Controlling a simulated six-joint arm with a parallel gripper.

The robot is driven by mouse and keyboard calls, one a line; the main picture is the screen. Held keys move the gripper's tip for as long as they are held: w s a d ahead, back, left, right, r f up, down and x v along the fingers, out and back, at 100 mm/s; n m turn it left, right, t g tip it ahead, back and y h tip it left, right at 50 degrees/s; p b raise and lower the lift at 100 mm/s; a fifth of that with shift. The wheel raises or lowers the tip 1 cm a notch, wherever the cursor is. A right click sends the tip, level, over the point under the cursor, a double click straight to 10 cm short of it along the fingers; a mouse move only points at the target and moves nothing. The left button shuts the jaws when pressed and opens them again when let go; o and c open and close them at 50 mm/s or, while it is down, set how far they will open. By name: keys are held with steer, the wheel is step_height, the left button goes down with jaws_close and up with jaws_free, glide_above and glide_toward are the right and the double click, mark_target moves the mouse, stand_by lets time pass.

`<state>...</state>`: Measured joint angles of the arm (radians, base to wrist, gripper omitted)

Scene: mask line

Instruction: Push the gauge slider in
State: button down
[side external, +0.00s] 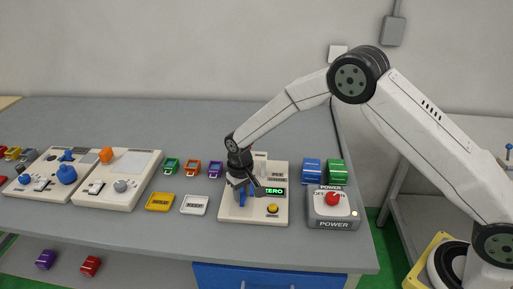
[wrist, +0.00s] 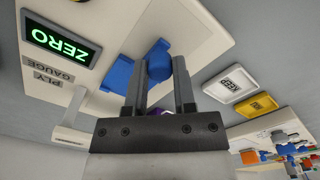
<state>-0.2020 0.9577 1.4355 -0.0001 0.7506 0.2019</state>
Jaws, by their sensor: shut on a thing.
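The ply gauge (side external: 225,212) is a cream panel in the middle of the table, and it also shows in the wrist view (wrist: 195,25). Its green display (side external: 274,190) reads ZERO. The gauge slider (wrist: 118,76) is blue, with a raised blue grip between my fingers. My gripper (wrist: 159,70) is shut on that grip, one dark finger on each side. In the side view my gripper (side external: 243,186) points down over the panel's left part, with some blue showing under it. The fingers hide part of the slider, so I cannot tell its exact travel.
A yellow button (side external: 272,209) sits on the gauge panel. A grey power box (side external: 333,222) with a red knob stands right. Yellow (side external: 160,202) and white (side external: 194,205) trays lie left. The table's back is clear.

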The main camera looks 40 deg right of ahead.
steer(key=w+d, duration=0.5)
steer(key=shift+w+d+r, duration=0.1)
steer(key=shift+w+d, duration=0.15)
steer(key=shift+w, duration=0.05)
steer(key=shift+c, duration=2.2)
jaws_free()
steer(key=shift+r, duration=0.25)
step_height(320, 180, up, 7)
steer(key=shift+r, duration=0.15)
